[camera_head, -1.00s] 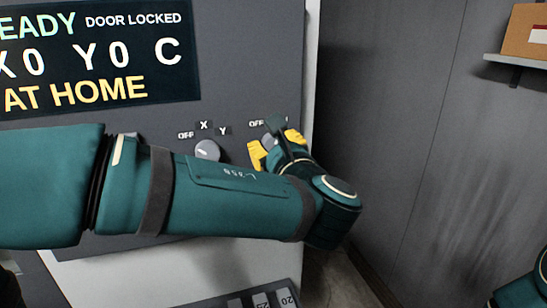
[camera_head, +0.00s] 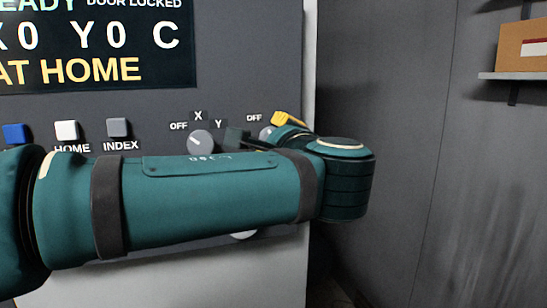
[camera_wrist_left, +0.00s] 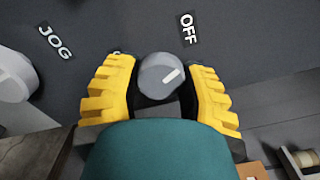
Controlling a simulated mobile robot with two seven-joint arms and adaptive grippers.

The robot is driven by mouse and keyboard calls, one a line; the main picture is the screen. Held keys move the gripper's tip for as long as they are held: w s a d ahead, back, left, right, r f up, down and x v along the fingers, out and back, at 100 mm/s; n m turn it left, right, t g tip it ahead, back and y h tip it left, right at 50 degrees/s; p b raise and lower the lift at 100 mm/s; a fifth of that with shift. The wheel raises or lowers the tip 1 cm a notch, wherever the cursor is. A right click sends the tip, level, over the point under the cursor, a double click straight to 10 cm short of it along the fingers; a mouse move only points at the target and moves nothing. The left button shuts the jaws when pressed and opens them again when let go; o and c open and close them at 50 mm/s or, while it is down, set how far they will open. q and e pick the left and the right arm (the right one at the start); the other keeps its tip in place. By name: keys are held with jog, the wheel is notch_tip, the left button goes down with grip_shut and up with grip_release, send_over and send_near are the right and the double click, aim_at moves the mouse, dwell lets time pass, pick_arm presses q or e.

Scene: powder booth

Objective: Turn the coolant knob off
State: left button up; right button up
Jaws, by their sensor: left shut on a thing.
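A round grey knob (camera_wrist_left: 162,76) with a white pointer mark sits on the dark panel beside an OFF label (camera_wrist_left: 188,29). Its mark points to the right and slightly up in the left wrist view, below the label. My left gripper (camera_wrist_left: 160,84) has its yellow fingers on either side of the knob and is shut on it. In the head view the knob (camera_head: 266,132) is mostly hidden by my left wrist, with one yellow finger showing above. No coolant label is readable. My right gripper is out of view.
A second grey knob (camera_head: 200,142) with OFF, X and Y labels is just left. Blue, white and grey buttons (camera_head: 66,130) sit further left under the display (camera_head: 90,45). A shelf (camera_head: 510,76) with a cardboard box (camera_head: 522,46) is on the right wall.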

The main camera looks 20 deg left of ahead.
pick_arm(q)
jog(key=shift+f+n+b, duration=0.15)
jog(key=shift+n+b, duration=0.5)
jog(key=shift+n, duration=0.05)
jog(key=o, duration=1.2)
jog(key=v, duration=1.2)
jog(key=shift+d, duration=0.1)
jog(key=shift+w, duration=0.1)
